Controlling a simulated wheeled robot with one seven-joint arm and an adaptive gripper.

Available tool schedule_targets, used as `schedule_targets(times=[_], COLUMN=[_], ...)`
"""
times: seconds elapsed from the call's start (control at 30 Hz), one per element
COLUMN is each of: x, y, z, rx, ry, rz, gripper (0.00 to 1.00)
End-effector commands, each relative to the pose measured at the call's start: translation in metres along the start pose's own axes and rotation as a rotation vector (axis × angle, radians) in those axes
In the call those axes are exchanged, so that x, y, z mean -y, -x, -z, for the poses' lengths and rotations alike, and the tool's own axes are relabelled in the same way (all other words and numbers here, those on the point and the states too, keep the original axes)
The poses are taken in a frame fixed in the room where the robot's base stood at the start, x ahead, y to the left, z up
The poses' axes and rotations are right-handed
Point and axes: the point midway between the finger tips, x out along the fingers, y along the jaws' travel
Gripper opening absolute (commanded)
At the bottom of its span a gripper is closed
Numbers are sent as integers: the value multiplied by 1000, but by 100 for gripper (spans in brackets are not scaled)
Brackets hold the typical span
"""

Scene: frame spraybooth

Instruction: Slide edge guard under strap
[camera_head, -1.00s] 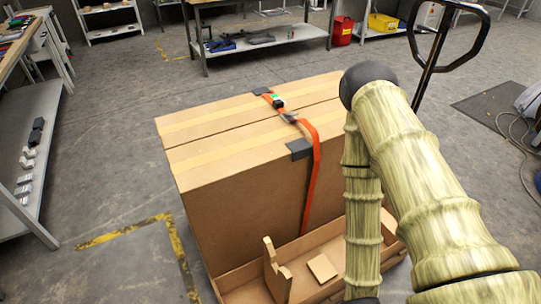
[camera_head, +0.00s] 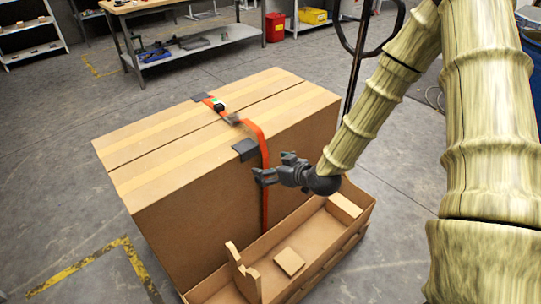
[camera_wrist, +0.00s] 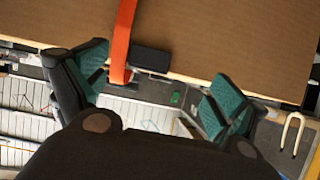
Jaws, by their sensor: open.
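A dark grey edge guard (camera_head: 245,149) sits on the near top edge of a large cardboard box (camera_head: 185,215), just left of the orange strap (camera_head: 264,154). In the wrist view the dark guard (camera_wrist: 150,60) lies right beside the strap (camera_wrist: 122,42); I cannot tell whether its end is tucked under. My gripper (camera_head: 272,168) is open and empty in front of the box's near face, slightly below and right of the near guard. Its two teal-padded fingers (camera_wrist: 152,85) are spread wide.
A buckle (camera_head: 232,119) sits on the strap on top of the box. An open cardboard tray (camera_head: 330,228) with loose wooden pieces lies below my gripper along the box's near side. A dark handle post (camera_head: 352,85) rises behind. A workbench (camera_head: 185,45) stands farther back.

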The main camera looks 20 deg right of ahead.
Motion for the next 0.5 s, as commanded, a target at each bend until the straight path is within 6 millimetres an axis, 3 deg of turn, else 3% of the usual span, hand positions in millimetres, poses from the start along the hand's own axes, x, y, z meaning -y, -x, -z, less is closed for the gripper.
schedule_targets(times=[0.03, 0.17, 0.37, 0.5], x=[-5, -11, -12, -11], y=[1, 1, -10, -29], z=[14, 34, 38, 40], rx=[-33, -80, -88, -87], ry=[12, 32, 38, 38], rz=[-1, -3, -2, -1], gripper=[96, 96, 96, 96])
